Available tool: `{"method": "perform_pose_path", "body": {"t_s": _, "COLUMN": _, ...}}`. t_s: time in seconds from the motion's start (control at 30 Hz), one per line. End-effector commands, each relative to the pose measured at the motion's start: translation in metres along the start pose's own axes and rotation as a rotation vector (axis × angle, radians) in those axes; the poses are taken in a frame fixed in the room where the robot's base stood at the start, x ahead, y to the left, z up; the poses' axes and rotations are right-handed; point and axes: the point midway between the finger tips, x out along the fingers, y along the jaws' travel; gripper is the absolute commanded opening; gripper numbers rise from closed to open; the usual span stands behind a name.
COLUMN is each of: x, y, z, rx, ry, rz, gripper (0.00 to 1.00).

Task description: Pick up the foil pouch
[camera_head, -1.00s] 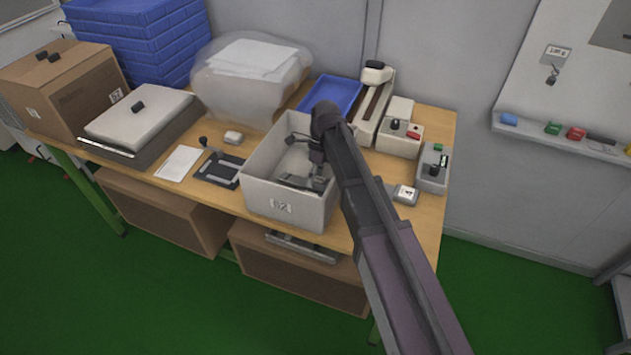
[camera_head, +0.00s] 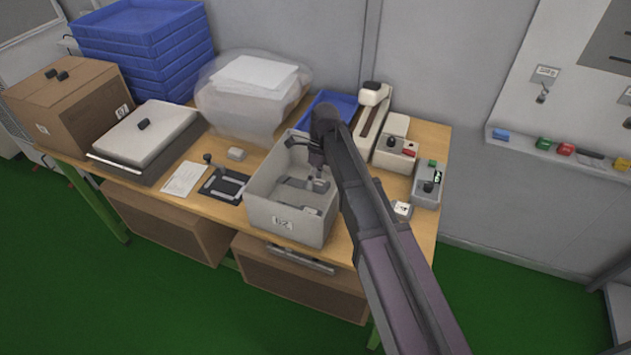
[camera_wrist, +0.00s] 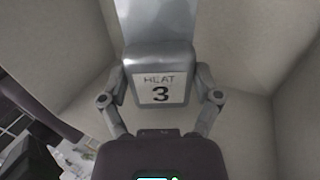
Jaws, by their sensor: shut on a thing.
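The foil pouch (camera_wrist: 160,60) is a silver packet with a white label reading "HEAT 3". In the wrist view it sits between the two fingers of my gripper (camera_wrist: 162,80), which are shut on its sides. The pouch runs out of the top of that view, so its far end is not seen. In the head view my gripper (camera_head: 318,168) is down at the grey bin (camera_head: 290,222), within its walls. The pouch is hard to make out there among the dark shapes.
The bin's walls close around my gripper. A black fixture (camera_head: 222,185) stands left of the bin on the wooden table. A blue tray (camera_head: 325,108), a translucent bag (camera_head: 240,115) and small devices (camera_head: 395,152) stand behind and to the right.

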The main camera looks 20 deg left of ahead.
Motion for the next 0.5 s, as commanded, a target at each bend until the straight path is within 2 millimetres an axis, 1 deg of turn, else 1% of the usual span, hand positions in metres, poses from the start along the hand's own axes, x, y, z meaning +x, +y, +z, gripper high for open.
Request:
{"method": "perform_pose_path", "body": {"t_s": 0.03, "x": -0.010, "y": 0.005, "z": 0.000, "rx": 0.000, "ry": 0.000, "rz": 0.000, "gripper": 0.30}}
{"method": "perform_pose_path", "body": {"t_s": 0.2, "x": -0.023, "y": 0.011, "z": 0.000, "rx": 0.000, "ry": 0.000, "rz": 0.000, "gripper": 0.30}}
{"method": "perform_pose_path", "body": {"t_s": 0.5, "x": -0.035, "y": 0.016, "z": 0.000, "rx": 0.000, "ry": 0.000, "rz": 0.000, "gripper": 0.30}}
